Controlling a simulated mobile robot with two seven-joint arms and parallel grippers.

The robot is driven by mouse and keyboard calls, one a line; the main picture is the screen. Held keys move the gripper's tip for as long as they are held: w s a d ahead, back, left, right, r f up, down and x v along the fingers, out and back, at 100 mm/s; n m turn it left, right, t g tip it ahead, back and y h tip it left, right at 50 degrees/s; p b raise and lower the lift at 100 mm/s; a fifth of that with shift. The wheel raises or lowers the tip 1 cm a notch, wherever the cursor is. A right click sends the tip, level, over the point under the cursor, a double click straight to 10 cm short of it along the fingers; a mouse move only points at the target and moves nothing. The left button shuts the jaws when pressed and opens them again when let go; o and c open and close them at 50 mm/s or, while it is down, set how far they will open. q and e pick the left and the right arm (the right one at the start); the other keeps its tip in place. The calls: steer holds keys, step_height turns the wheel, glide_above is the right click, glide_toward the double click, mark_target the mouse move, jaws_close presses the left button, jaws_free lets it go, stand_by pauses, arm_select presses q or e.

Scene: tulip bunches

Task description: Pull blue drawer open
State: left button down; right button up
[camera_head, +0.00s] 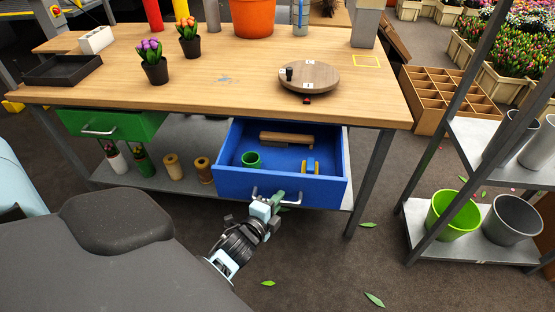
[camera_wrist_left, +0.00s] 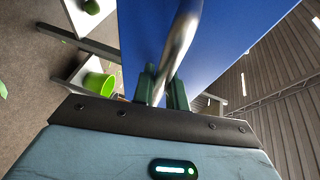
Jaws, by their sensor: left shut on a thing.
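The blue drawer (camera_head: 318,188) hangs under the wooden table and stands pulled out, with its inside showing. Inside it are a wooden-topped brush (camera_head: 287,138), a small green ring-shaped item (camera_head: 250,159) and a yellow and blue item (camera_head: 310,166). My left gripper (camera_head: 272,203) is at the drawer's front, shut on its metal handle (camera_head: 290,202). In the left wrist view the handle (camera_wrist_left: 180,45) runs between the green fingers (camera_wrist_left: 161,88), with the blue drawer front (camera_wrist_left: 225,40) behind it. My right gripper is not in view.
The wooden tabletop (camera_head: 200,85) holds potted tulips (camera_head: 154,62) and a round board (camera_head: 310,77). A shelf with a lime pot (camera_head: 453,215) stands at the right. Leaves lie on the floor.

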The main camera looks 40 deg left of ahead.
arm_select(q)
steer(key=c, duration=1.7)
jaws_free()
steer(key=v, duration=0.8)
steer(key=shift+w, duration=0.1)
